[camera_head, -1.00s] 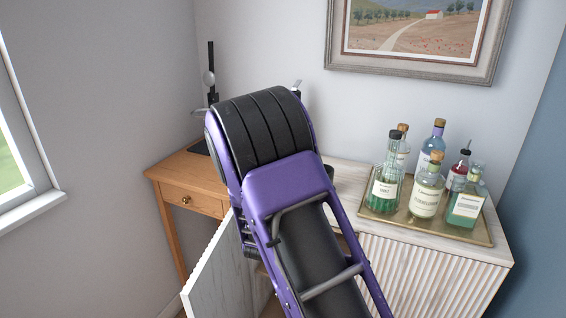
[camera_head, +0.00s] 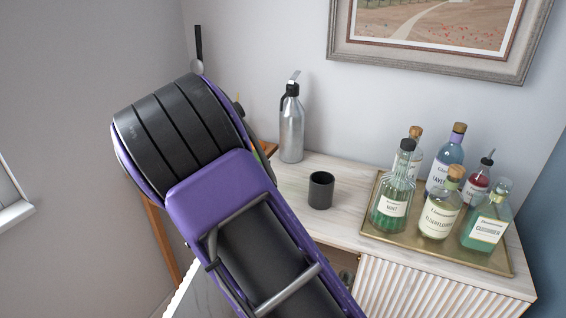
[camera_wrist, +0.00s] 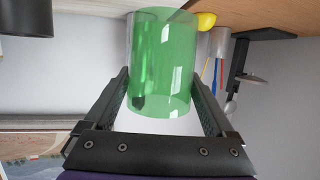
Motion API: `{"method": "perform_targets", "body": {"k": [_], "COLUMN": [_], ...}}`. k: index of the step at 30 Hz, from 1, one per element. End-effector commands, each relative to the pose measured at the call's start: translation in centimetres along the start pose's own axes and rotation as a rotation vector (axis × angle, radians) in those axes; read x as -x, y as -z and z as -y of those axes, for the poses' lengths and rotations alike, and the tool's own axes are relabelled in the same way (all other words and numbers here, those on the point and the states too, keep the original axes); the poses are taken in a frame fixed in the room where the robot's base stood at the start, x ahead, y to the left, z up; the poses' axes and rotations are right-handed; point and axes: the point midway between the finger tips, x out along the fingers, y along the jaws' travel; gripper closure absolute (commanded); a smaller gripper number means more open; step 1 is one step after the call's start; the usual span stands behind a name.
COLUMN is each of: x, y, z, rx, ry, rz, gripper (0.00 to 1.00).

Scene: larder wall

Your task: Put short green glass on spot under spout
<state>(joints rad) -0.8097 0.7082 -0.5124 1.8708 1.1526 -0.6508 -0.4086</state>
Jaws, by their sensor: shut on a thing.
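In the wrist view, the short green glass (camera_wrist: 160,60), see-through, is held between the two fingers of my gripper (camera_wrist: 160,76). The gripper is shut on its sides. In the head view, my arm hides the gripper and the glass. A silver siphon bottle (camera_head: 291,130) with a black collar and a lever-like spout at its top stands on the white cabinet top, right of my arm. No marked spot under a spout can be made out; my arm covers part of that area.
A dark cup (camera_head: 321,190) stands in front of the siphon; a dark cup also shows in the wrist view (camera_wrist: 25,18). A brass tray (camera_head: 377,231) with several bottles is at right. A yellow round thing (camera_wrist: 207,20) and a black stand (camera_wrist: 238,62) are beyond the glass.

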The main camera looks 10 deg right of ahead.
Motion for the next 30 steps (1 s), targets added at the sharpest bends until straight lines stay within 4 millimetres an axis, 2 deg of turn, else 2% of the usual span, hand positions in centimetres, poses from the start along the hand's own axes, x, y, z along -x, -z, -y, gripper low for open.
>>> {"method": "perform_targets", "body": {"k": [21, 23, 24, 26, 30], "x": [-16.9, -17.9, -18.3, -18.4, -18.6], "y": [5.5, 5.7, 5.2, 4.2, 3.5], "z": [-3.7, -3.9, -3.9, -3.8, -3.8], "rx": [0.001, 0.000, 0.002, 0.003, 0.000], "ry": [-0.004, -0.003, -0.001, -0.001, -0.001], "rz": [-0.005, -0.004, -0.002, -0.001, -0.003], "gripper": [0.84, 0.84, 0.84, 0.84, 0.84]}}
